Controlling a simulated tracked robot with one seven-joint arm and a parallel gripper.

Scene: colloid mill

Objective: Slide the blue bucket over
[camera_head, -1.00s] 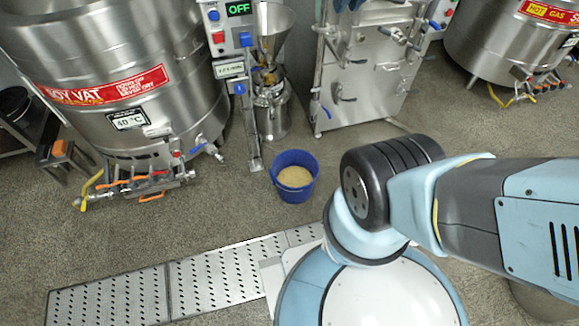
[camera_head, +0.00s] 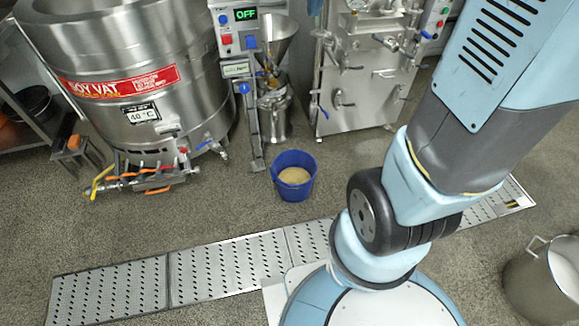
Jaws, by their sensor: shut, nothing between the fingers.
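The blue bucket (camera_head: 293,186) stands upright on the speckled floor, in front of and slightly right of the colloid mill (camera_head: 272,107). It holds a pale tan, grainy or mushy content. The mill has a steel funnel on top, and its panel display reads OFF. My arm comes in from the upper right, and its joint is to the right of the bucket, apart from it in the picture. My gripper is outside the view.
A steel soy vat (camera_head: 125,80) with valves and hoses stands at left. A steel cabinet machine (camera_head: 362,75) stands behind right. A drain grate (camera_head: 225,272) crosses the floor in front. A steel pot (camera_head: 540,285) is at lower right. Floor left of the bucket is open.

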